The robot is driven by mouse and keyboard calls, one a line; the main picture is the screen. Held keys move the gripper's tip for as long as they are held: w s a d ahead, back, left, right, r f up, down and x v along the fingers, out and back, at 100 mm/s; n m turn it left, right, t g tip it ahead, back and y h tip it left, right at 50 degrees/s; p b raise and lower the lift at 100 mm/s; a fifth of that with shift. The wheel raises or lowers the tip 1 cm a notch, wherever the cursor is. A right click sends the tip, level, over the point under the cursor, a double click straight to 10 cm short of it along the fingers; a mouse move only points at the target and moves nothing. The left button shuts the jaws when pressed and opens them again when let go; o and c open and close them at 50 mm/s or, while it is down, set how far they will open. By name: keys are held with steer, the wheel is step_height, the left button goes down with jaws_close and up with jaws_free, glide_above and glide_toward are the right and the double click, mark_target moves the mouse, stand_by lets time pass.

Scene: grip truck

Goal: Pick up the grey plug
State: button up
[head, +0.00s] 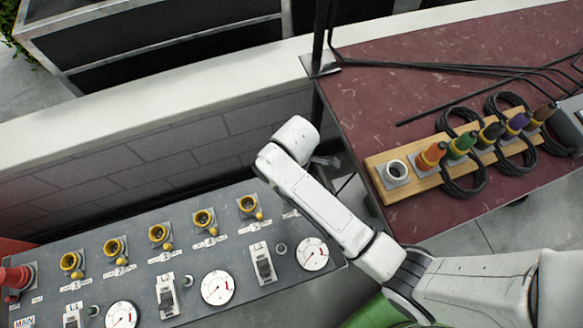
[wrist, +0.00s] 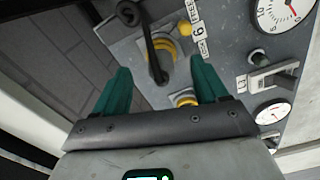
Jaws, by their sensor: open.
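My gripper (wrist: 160,70) is open, its two green fingers spread apart in the wrist view. Between and beyond the fingertips, a dark grey curved piece with a rounded end (wrist: 155,45) lies in front of a yellow ring socket (wrist: 172,50) on the panel. It may be the grey plug or its cable; I cannot tell which. Nothing is visibly gripped. In the head view my arm hides that end of the panel, and only a small grey part of my gripper (head: 326,161) shows past the wrist. No clearly grey plug shows in the head view.
A grey panel (head: 185,262) carries yellow-ringed sockets, switches and dials. At right, a wooden rack (head: 425,183) on a dark red table (head: 400,95) holds several coloured plugs with coiled black cables; its leftmost round holder (head: 396,170) is empty. A white-topped wall (head: 150,92) runs behind.

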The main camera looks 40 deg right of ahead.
steer(key=f, duration=0.5)
steer(key=shift+w+a, duration=0.15)
steer(key=shift+a, duration=0.15)
steer(key=shift+r, duration=0.1)
steer(key=c, duration=1.2)
